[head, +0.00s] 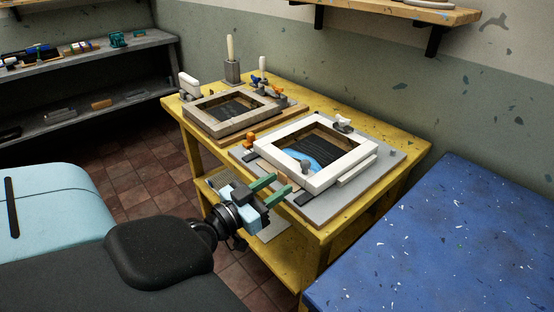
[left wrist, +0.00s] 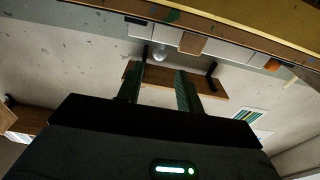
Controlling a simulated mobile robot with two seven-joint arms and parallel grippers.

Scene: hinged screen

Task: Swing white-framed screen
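The white-framed screen (head: 352,174) lies flat over a grey base board (head: 320,212) on the yellow table, with dark mesh and a blue patch inside its frame. A small grey knob (head: 305,166) stands at its near-left side. A white bar lies along its right side. My left gripper (head: 270,189) is just off the table's near-left edge, left of the white frame and apart from it. Its green fingers are spread with nothing between them. In the left wrist view the two fingers (left wrist: 158,90) also stand apart and empty. My right gripper is not in view.
A second screen with a greyish frame (head: 217,122) sits farther back on the yellow table (head: 408,137). Orange clamps, a grey holder and small tools stand around it. A blue table (head: 450,245) is at the right. A wall shelf (head: 400,14) hangs above.

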